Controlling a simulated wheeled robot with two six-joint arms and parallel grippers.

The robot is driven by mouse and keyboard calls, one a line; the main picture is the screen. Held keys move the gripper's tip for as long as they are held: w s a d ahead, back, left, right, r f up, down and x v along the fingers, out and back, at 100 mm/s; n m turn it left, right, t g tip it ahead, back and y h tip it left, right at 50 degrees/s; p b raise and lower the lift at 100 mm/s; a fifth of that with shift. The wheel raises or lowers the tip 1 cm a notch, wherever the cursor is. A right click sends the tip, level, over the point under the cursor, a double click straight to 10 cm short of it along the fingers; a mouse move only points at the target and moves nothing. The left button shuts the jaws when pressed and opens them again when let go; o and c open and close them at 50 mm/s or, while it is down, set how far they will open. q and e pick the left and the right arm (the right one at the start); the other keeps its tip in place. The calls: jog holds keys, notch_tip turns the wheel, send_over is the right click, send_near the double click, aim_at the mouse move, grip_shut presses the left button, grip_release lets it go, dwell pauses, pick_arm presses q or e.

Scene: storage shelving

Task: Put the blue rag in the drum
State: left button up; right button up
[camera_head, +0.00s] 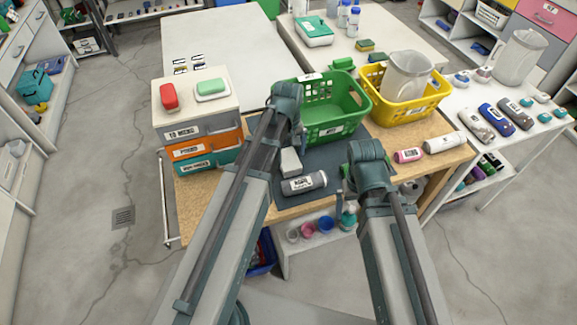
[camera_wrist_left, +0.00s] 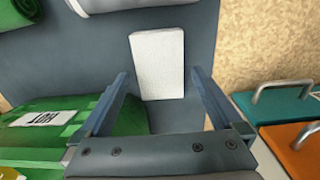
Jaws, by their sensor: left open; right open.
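A blue rolled bundle (camera_head: 497,119) with a pale label lies on the white side table at the right, between two grey rolls; I cannot tell whether it is the rag. I cannot make out a drum. My left gripper (camera_wrist_left: 158,105) is open over the grey mat (camera_wrist_left: 197,50). Its fingers point towards a small white block (camera_wrist_left: 157,62), without visibly holding it. The block also shows in the head view (camera_head: 290,161). My right gripper (camera_head: 346,178) is low near the bench's front edge, mostly hidden by its arm.
A green basket (camera_head: 335,125) and yellow basket (camera_head: 400,110) with a pitcher (camera_head: 408,73) stand on the bench. A drawer unit (camera_head: 197,130) is at the left. A grey labelled roll (camera_head: 303,183) lies near the front edge. A pink roll (camera_head: 408,155) is at the right.

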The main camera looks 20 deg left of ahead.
pick_arm(q)
notch_tip(320, 180, down, 2)
jog(key=shift+f+b, duration=0.2)
jog(key=shift+b, duration=0.5)
jog(key=shift+r, duration=0.1)
pick_arm(e)
notch_tip(320, 180, down, 2)
jog(key=shift+f, duration=0.1)
pick_arm(q)
jog(key=c, duration=1.4)
jog(key=shift+r, duration=0.1)
